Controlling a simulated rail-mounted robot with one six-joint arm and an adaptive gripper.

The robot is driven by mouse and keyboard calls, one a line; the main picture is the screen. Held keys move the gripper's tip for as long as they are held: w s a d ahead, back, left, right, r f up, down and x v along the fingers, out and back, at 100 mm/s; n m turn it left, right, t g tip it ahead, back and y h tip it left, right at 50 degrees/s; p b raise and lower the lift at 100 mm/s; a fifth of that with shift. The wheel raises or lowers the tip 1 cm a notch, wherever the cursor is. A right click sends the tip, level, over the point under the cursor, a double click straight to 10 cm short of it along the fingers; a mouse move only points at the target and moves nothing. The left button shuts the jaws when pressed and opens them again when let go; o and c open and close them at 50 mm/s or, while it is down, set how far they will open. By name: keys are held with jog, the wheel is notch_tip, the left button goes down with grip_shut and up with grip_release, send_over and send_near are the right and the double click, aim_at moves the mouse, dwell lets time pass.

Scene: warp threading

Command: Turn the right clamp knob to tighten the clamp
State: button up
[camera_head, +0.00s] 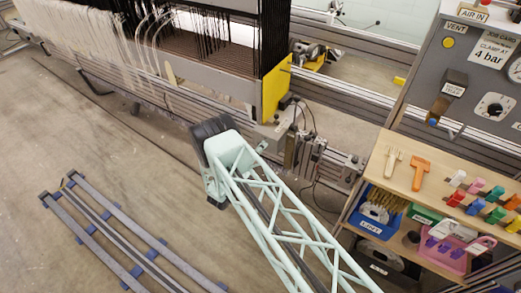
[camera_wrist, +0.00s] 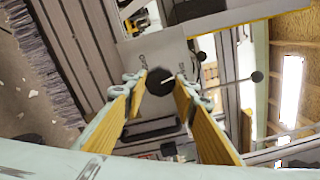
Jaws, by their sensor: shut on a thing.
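A dark round clamp knob (camera_wrist: 160,82) with a pale line across its face shows in the middle of the wrist view. My gripper (camera_wrist: 161,88) has its two yellow fingers on either side of this knob and is shut on it. The knob sits in front of a pale plate (camera_wrist: 155,52) that carries small dark lettering, too small to read. In the head view my gripper is not visible; my pale green lattice arm crosses the lower middle. I cannot tell where the held knob lies in that view.
The loom with its warp threads (camera_head: 125,45) and yellow end plate (camera_head: 275,92) stands at the back. Metal blocks (camera_head: 300,150) sit on its rail. A bench (camera_head: 440,180) with tools and bins is at the right. Long grey bars (camera_head: 115,235) lie on the floor at left.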

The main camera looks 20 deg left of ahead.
jog(key=shift+m, duration=0.4)
jog(key=o, duration=0.9)
jog(key=shift+v, duration=5.9)
